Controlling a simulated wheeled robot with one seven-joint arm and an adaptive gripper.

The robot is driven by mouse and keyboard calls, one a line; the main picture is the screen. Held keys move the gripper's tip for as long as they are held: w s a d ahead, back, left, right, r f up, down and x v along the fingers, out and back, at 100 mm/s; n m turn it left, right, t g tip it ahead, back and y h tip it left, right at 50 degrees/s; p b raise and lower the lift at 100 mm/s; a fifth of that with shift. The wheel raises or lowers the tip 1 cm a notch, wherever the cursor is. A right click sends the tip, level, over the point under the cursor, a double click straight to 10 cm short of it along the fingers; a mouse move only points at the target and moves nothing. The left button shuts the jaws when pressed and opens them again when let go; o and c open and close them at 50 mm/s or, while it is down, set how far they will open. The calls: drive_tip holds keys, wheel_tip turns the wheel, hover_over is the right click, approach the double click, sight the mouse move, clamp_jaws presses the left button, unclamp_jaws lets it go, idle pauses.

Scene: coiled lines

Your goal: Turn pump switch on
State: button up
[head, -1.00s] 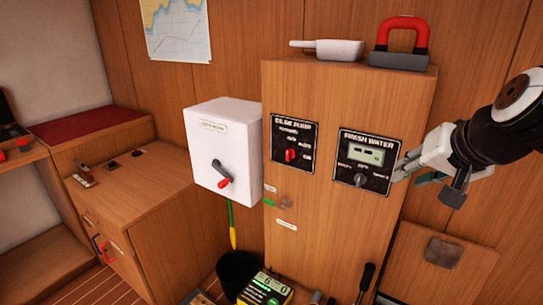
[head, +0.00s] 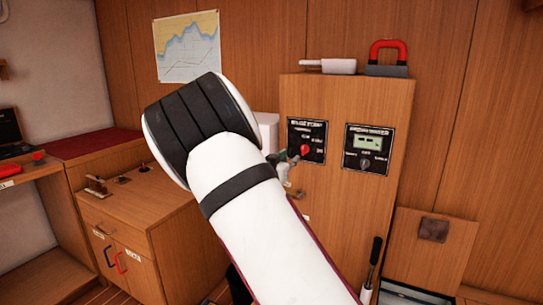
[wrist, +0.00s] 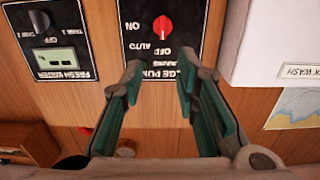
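The pump panel (head: 307,134) is a black plate on the front of the wooden cabinet, with a red rotary knob (head: 305,150). In the wrist view, which is upside down, the panel (wrist: 189,50) and the red knob (wrist: 162,27) are at the top centre, with ON, AUTO and OFF labels beside the knob. My gripper (wrist: 160,80) is open and empty, its two green-padded fingers apart, pointing toward the panel and the knob. In the head view my gripper (head: 283,168) is mostly hidden behind my arm, close to the panel's lower left.
The fresh water panel (head: 367,149) with a dark knob is right of the pump panel. A white box (wrist: 269,45) stands beside it on the other side, mostly hidden by my arm in the head view. A white tray-like item (head: 331,67) and a red-handled item (head: 388,57) sit on top.

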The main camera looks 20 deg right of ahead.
sight(303, 146)
drive_tip(key=b+x, duration=0.1)
drive_tip(key=x, duration=1.2)
drive_tip(key=shift+w+r, duration=0.1)
drive_tip(key=shift+w, duration=0.2)
drive_tip(key=shift+c, duration=0.3)
clamp_jaws()
